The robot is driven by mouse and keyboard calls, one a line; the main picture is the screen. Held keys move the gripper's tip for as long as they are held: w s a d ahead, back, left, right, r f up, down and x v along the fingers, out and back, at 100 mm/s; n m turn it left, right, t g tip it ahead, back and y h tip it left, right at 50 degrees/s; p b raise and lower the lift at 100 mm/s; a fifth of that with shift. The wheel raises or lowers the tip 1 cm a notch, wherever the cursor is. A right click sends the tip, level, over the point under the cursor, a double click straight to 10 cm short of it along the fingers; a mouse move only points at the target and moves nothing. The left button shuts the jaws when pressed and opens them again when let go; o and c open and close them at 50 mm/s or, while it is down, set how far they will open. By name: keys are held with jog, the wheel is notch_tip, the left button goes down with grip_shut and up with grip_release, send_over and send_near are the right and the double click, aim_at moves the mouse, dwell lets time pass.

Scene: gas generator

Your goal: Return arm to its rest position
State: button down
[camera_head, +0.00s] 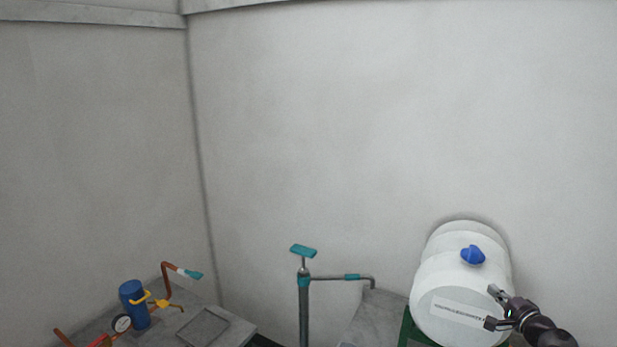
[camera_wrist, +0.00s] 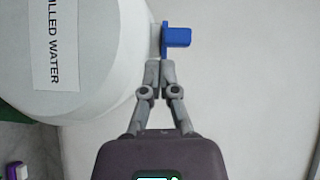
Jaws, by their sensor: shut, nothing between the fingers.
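My gripper (camera_head: 493,306) is at the lower right in the head view, in front of the right side of a white tank. In the wrist view my gripper (camera_wrist: 160,66) is shut and empty, with its fingertips together. The white tank (camera_head: 440,285) lies on its side and carries a label; in the wrist view the tank (camera_wrist: 98,60) fills the upper left. Its blue cap or knob (camera_head: 472,254) sits on top. In the wrist view the blue knob (camera_wrist: 177,37) appears just beyond the fingertips; I cannot tell whether they touch.
A teal-handled pump (camera_head: 303,290) stands left of the tank. A blue cylinder (camera_head: 134,303), a gauge (camera_head: 121,323), a yellow valve (camera_head: 160,303) and copper pipes are at the lower left. Grey walls meet behind. The space above the tank is clear.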

jog(key=w+a+f+n+g+y+b, duration=0.2)
jog(key=a+f+n+g+b, duration=0.3)
jog(key=a+f, duration=0.55)
jog(key=w+a+f+n+g+y+b, duration=0.2)
jog(key=a+f+n+g+b, duration=0.25)
jog(key=a+f, duration=0.65)
jog(key=s+a+f+n+g+h+b, duration=0.3)
jog(key=s+a+f+g+b, duration=0.1)
jog(key=f, duration=0.4)
jog(key=s+a+f+n+g+h+b, duration=0.2)
jog(key=s+a+f+n+g+b, duration=0.1)
jog(key=a+f+b, duration=0.4)
notch_tip(320, 180, down, 2)
jog(key=s+a+n, duration=0.1)
jog(key=a, duration=0.1)
jog(key=shift+a+g+h, duration=0.3)
jog(key=shift+g+h, duration=0.05)
jog(key=shift+h, duration=0.05)
jog(key=shift+w, duration=0.1)
